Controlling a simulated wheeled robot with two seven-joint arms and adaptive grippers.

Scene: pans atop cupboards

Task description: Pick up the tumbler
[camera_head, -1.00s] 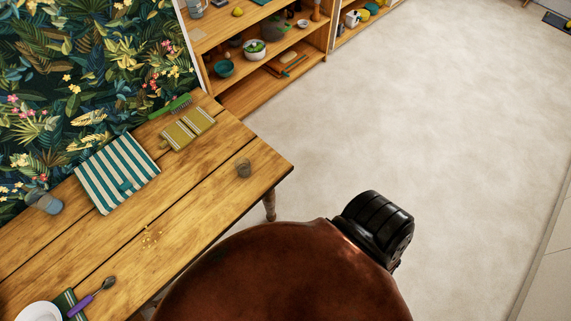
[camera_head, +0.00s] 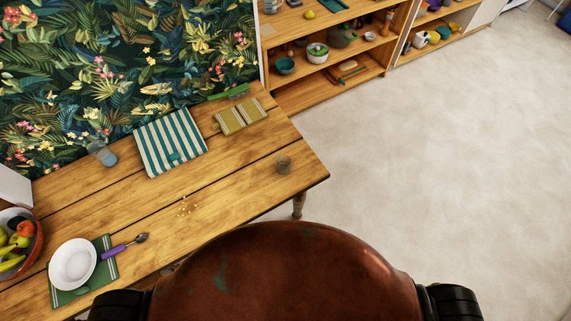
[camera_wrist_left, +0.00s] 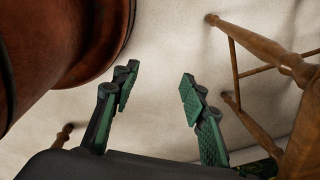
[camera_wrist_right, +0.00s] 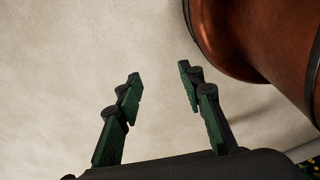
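A small clear glass tumbler (camera_head: 284,164) stands near the right end of the wooden table (camera_head: 235,185) in the head view. Another glass-like vessel (camera_head: 103,153), bluish and clear, is at the back left of the table by the wall. I cannot tell which of the two is the task's tumbler. My left gripper (camera_wrist_left: 158,90) is open and empty over the floor, with wooden furniture legs to its right. My right gripper (camera_wrist_right: 158,85) is open and empty over bare floor. Neither gripper shows in the head view, and neither wrist view shows a tumbler.
On the table are a striped cloth (camera_head: 170,141), an olive cloth (camera_head: 241,117), a green brush (camera_head: 229,92), crumbs (camera_head: 184,207), a purple-handled spoon (camera_head: 125,246), a white plate (camera_head: 73,264) and a fruit bowl (camera_head: 37,245). Shelves (camera_head: 318,88) stand behind; open floor (camera_head: 450,170) lies right.

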